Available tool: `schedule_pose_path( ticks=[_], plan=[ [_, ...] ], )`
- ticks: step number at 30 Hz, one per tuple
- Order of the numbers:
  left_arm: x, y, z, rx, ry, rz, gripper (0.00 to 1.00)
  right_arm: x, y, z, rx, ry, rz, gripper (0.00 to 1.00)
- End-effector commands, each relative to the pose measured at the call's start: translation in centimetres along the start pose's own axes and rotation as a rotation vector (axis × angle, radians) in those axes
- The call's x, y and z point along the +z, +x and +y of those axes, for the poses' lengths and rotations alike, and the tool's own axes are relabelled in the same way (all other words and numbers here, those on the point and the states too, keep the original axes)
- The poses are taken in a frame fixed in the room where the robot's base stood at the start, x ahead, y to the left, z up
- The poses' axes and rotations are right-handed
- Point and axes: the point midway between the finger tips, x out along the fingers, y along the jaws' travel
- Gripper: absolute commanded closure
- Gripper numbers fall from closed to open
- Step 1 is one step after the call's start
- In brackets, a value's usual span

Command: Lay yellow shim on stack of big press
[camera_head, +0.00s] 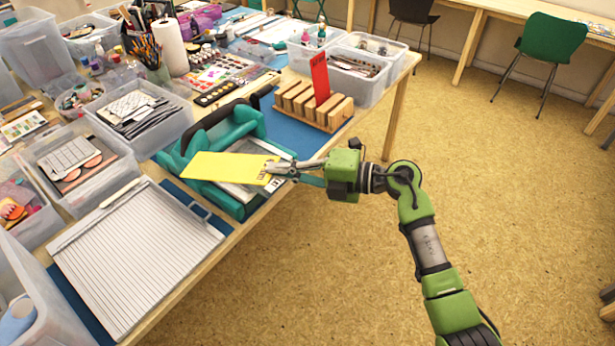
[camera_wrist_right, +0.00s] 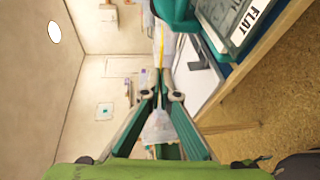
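The yellow shim (camera_head: 227,167) is a thin flat plate, held by one end in my right gripper (camera_head: 277,171). It reaches left over the teal big press (camera_head: 233,118) and hides part of the press bed. In the right wrist view the yellow shim (camera_wrist_right: 162,50) shows edge-on between the fingertips of the right gripper (camera_wrist_right: 162,95). There the press (camera_wrist_right: 178,12), with a plate lettered FLAT (camera_wrist_right: 243,28), stands apart from the shim. The stack on the press is mostly hidden; a grey plate edge (camera_head: 244,195) shows below the shim. My left gripper is not in view.
A wooden slotted rack (camera_head: 335,114) holds an upright red shim (camera_head: 320,78) behind the press. A grooved white board (camera_head: 135,258) lies in front left of it. Clear bins (camera_head: 110,184) crowd the left.

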Motion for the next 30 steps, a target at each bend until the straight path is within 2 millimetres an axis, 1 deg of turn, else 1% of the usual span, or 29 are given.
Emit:
schedule_pose_path(
  ticks=[1,3,6,9,13,20,25,30],
  plan=[
    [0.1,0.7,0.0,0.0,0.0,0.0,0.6,1.1,-0.5,-1.6,0.04,0.024,-0.086,1.0],
    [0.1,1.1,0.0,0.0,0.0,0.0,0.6,3.1,-1.4,-3.2,0.092,0.038,-0.202,1.0],
    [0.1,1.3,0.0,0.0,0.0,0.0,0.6,4.9,-2.6,-4.9,0.14,0.038,-0.299,1.0],
    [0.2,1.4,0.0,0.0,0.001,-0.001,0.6,5.6,-3.2,-5.8,0.161,0.032,-0.341,1.0],
    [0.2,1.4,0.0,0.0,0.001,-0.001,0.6,6.0,-3.5,-6.2,0.167,0.027,-0.358,1.0],
    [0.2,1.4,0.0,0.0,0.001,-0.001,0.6,5.9,-3.5,-6.2,0.167,0.026,-0.355,1.0],
    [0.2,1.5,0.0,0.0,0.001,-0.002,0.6,5.8,-3.9,-6.4,0.177,0.025,-0.355,1.0],
    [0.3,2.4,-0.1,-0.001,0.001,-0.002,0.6,5.8,-3.6,-7.6,0.179,0.024,-0.355,1.0]
  ],
)
